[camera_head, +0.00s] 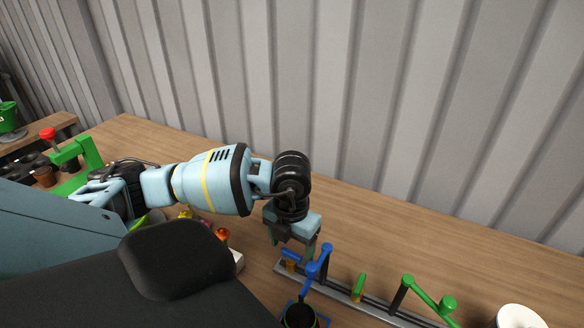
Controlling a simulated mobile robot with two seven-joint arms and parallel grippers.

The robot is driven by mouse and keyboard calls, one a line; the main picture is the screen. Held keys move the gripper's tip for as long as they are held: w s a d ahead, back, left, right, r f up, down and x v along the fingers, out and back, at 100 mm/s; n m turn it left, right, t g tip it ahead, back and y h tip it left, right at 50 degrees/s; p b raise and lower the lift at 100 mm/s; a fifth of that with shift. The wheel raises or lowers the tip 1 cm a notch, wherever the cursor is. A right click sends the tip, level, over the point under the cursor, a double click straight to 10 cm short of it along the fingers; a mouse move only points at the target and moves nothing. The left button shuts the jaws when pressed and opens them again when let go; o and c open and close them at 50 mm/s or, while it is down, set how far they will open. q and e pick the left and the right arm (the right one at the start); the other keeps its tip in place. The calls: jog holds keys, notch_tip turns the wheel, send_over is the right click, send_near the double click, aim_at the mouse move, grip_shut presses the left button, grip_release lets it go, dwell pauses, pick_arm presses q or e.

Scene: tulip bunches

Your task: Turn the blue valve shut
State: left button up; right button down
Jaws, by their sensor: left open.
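A small blue valve handle (290,255) sits on a brass-coloured body on a long grey rail (340,291) along the wooden bench. My left gripper (292,243) points down right over it, its fingers open on either side in the picture. I cannot tell whether they touch the handle. A blue lever (318,268) with rounded ends stands close to the right of the gripper. My right gripper is not in view.
A green valve handle (358,286) and a green lever (430,298) stand further right on the rail. A dark round pot (299,316) is at the bottom edge. A white round object (520,317) is at lower right. The corrugated wall (420,110) stands behind the bench.

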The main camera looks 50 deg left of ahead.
pick_arm(q)
jog(key=shift+f, duration=0.8)
jog(key=c, duration=1)
